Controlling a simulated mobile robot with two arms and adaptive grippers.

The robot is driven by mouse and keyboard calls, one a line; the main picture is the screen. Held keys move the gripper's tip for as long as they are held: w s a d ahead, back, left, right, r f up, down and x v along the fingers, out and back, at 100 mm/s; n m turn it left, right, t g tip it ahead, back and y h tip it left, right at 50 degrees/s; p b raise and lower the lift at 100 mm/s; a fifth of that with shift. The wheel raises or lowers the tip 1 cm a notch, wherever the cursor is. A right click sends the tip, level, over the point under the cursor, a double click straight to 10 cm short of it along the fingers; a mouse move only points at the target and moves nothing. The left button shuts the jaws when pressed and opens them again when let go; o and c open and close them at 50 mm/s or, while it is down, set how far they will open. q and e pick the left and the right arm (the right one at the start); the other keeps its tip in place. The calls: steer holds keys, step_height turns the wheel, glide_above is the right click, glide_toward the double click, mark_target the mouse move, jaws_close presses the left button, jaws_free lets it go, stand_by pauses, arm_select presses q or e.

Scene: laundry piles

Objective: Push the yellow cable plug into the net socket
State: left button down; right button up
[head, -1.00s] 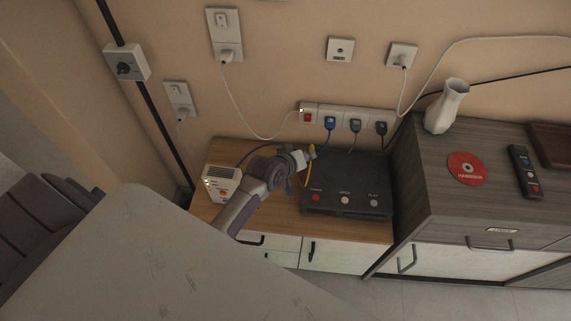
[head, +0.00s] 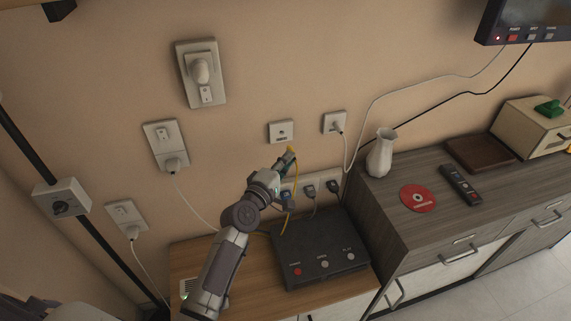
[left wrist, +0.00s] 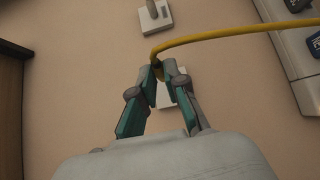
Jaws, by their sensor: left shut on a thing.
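The net socket (head: 281,132) is a small pale wall plate with a dark port, above the power strip. My left gripper (head: 287,158) is just below it, shut on the yellow plug (head: 291,150). The plug's tip appears slightly below the plate; whether it touches the wall cannot be told. The yellow cable (head: 295,212) hangs from it toward the black box. In the left wrist view the gripper (left wrist: 161,68) pinches the yellow plug, mostly hidden between the fingers. The yellow cable (left wrist: 225,36) bends away right. A pale plate (left wrist: 178,76) shows partly behind the fingers. My right gripper is not in view.
A power strip (head: 322,183) with several plugs lies just below. A wall outlet with a white plug (head: 334,123) is right of the socket. The black box (head: 315,252) sits on the wooden cabinet. A white vase (head: 381,155) stands right.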

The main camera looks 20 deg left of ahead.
arm_select(q)
steer(key=w+a+b, duration=0.1)
steer(key=w, duration=0.1)
steer(key=w+a+b, duration=0.1)
steer(key=w+a, duration=0.1)
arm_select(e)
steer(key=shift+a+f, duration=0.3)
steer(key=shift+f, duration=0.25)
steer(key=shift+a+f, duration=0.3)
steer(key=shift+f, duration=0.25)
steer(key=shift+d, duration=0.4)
arm_select(q)
steer(key=shift+w+a+b, duration=0.25)
steer(key=shift+w+b, duration=0.05)
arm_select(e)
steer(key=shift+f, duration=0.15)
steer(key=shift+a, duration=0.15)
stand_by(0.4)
arm_select(q)
steer(key=shift+w+a+b, duration=0.3)
steer(key=shift+w+a, duration=0.05)
steer(key=shift+w, duration=0.15)
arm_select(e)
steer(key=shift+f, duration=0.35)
arm_select(q)
steer(key=c, duration=1.1)
jaws_free()
steer(key=shift+c, duration=0.2)
